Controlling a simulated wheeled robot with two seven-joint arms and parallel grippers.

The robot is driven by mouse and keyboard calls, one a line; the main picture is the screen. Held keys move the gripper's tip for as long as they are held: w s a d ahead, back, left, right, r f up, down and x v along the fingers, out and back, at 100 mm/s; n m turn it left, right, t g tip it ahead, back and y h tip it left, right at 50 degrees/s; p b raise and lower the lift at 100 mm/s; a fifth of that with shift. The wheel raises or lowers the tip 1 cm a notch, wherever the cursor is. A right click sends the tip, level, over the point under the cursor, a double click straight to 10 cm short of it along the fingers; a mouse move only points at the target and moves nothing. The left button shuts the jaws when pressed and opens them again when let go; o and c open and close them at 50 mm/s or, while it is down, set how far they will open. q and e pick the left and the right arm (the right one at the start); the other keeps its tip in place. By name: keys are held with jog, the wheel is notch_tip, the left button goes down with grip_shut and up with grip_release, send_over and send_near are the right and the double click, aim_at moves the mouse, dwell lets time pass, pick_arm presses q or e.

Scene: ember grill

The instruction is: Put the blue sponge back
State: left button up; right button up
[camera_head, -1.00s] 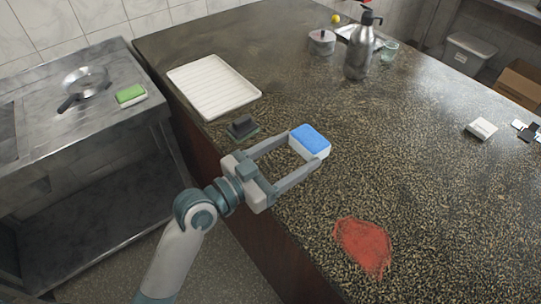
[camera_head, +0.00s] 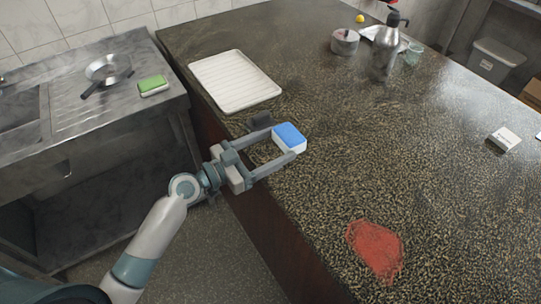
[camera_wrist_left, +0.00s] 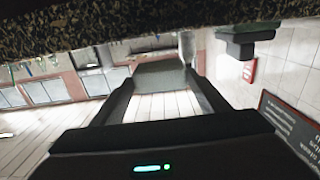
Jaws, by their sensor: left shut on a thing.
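The blue sponge (camera_head: 289,136), blue on top and white below, is between the fingertips of my left gripper (camera_head: 283,141) in the head view. The gripper is shut on it and reaches over the counter's left edge, below the white tray. In the left wrist view the sponge (camera_wrist_left: 160,74) is a dark grey block at the fingertips, with the speckled counter along the top of that picture. A small gap to the counter seems to show there. My right gripper is not in view.
A green sponge (camera_head: 152,84) lies on the steel sink unit at left. A red smear (camera_head: 375,250) marks the open counter.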

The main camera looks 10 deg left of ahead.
aim_at(270, 157)
pick_arm(q)
jog(key=shift+w+a+f, duration=0.2)
jog(key=shift+a, duration=0.15)
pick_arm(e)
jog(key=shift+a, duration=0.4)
pick_arm(q)
jog(key=shift+f, duration=0.1)
jog(key=shift+f, duration=1.95)
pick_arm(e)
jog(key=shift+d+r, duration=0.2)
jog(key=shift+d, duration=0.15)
pick_arm(q)
jog(key=shift+f, duration=0.15)
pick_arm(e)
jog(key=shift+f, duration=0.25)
pick_arm(q)
jog(key=o, duration=1)
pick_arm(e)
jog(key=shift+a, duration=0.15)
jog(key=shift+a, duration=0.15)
